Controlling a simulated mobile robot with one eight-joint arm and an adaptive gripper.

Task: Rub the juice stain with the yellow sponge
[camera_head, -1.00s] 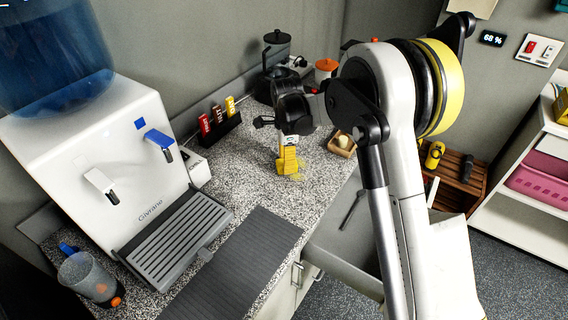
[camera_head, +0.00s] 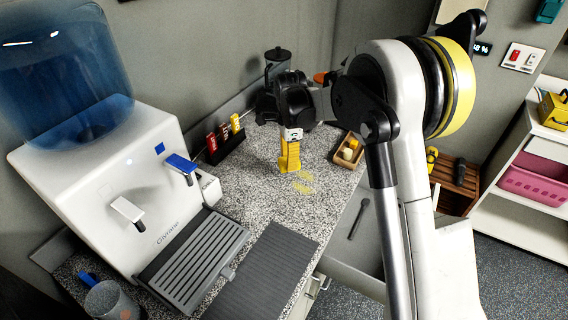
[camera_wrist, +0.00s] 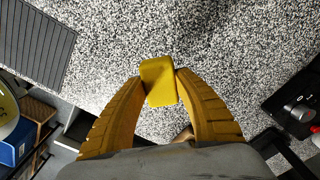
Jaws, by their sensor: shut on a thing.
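My gripper (camera_head: 289,163) points down at the speckled counter, its ribbed yellow fingers shut on the yellow sponge. In the wrist view the sponge (camera_wrist: 159,83) is a small yellow block pinched between the two fingertips (camera_wrist: 160,78). In the head view I cannot separate the sponge from the yellow fingers, nor tell if it touches the counter. The juice stain (camera_head: 303,183) shows as pale yellow patches on the counter, just right of and nearer than the fingertips. I cannot make out the stain in the wrist view.
A white water dispenser (camera_head: 118,178) stands left, with a dark ribbed mat (camera_head: 262,276) in front. A small rack of coloured packets (camera_head: 227,145) and a dark appliance stand behind. A wooden box (camera_head: 347,150) sits right of my gripper, near the counter edge.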

